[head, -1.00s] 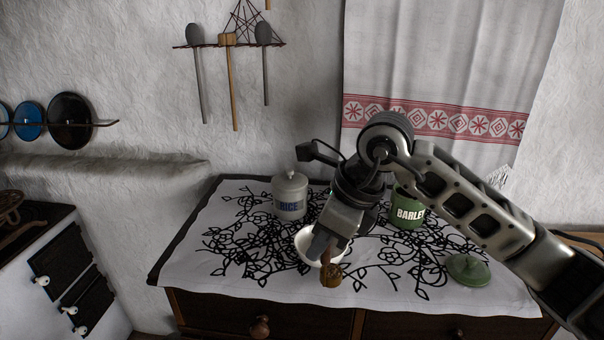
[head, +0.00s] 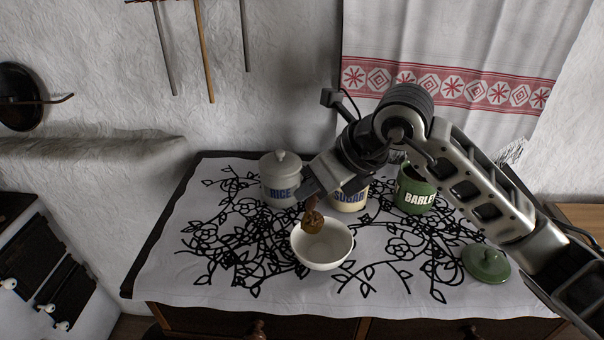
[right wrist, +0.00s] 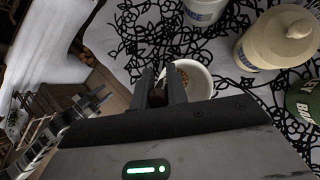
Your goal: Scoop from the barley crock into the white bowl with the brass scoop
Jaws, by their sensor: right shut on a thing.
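My right gripper (head: 312,193) is shut on the brass scoop (head: 313,222). The scoop hangs down at the back left of the white bowl (head: 326,265), overlapping its rim in the head view. In the right wrist view the white bowl (right wrist: 203,84) is just beyond the fingers (right wrist: 160,88); brown shows inside its outline, scoop or grain, I cannot tell. The visible bowl inside looks white in the head view. The green barley crock (head: 411,196) stands open at the right, partly behind my arm. Its contents are hidden.
A grey rice crock (head: 279,181) with its lid on stands behind left of the bowl. A cream sugar crock (head: 350,201) stands behind it, partly hidden by my gripper. A green lid (head: 486,264) lies at the right. The cloth (head: 220,285) in front left is clear.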

